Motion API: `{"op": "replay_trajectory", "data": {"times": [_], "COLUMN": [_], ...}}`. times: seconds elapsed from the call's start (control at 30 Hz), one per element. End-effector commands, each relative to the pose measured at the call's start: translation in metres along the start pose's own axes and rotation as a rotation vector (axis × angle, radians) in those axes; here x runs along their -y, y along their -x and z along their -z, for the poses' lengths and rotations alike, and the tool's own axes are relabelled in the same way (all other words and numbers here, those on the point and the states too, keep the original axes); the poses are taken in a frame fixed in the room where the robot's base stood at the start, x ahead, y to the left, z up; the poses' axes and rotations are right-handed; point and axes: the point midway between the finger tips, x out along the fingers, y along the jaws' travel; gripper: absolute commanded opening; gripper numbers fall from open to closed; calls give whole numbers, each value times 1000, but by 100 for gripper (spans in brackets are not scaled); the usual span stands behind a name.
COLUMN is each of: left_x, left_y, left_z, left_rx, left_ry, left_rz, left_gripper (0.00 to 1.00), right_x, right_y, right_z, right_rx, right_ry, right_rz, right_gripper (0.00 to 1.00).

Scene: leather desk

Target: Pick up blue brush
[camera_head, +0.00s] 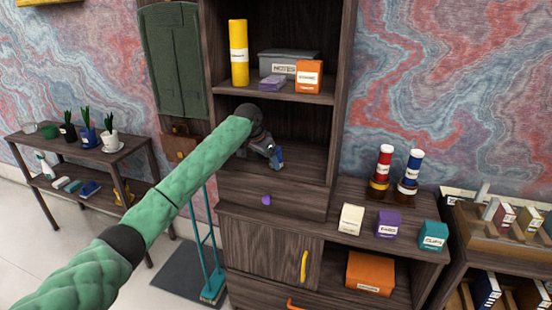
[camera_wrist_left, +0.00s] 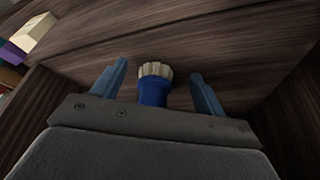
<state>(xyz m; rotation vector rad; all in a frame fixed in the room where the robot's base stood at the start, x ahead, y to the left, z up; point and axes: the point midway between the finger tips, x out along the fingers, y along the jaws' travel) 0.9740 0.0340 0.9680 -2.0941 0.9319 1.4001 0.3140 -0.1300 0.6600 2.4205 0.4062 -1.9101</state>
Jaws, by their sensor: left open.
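The blue brush (camera_wrist_left: 153,88) shows in the left wrist view, with a blue body and pale bristles (camera_wrist_left: 154,69) pointing away from the wrist. It is between the two fingers of my left gripper (camera_wrist_left: 161,83), with a gap on each side. The fingers are open. Its lower part is hidden behind the gripper's grey body. In the head view my left gripper (camera_head: 276,158) reaches into the middle compartment of the wooden shelf (camera_head: 286,128). The brush cannot be told apart from the blue fingers there. My right gripper is not in view.
Side walls and a board of the shelf stand close around my left gripper. Above are a yellow cylinder (camera_head: 238,53) and an orange box (camera_head: 308,76). To the right, a white box (camera_head: 351,219), a purple box (camera_head: 388,223) and a teal box (camera_head: 432,236) stand on the lower top.

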Motion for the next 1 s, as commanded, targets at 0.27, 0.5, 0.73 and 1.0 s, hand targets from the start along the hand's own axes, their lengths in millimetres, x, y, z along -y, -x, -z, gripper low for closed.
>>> {"op": "replay_trajectory", "data": {"times": [0.27,0.5,0.73,1.0], "left_x": [0,0,0,0], "left_y": [-12,-28,-30,-29], "left_z": [36,42,42,42], "left_rx": [-1,0,0,0], "left_ry": [1,1,0,0], "left_rz": [-1,0,0,0], "left_gripper": [72,72,72,24], "right_x": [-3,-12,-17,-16], "right_y": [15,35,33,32], "right_z": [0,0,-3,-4], "right_rx": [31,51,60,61], "right_ry": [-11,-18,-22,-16], "right_rz": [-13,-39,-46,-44], "right_gripper": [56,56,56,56]}}
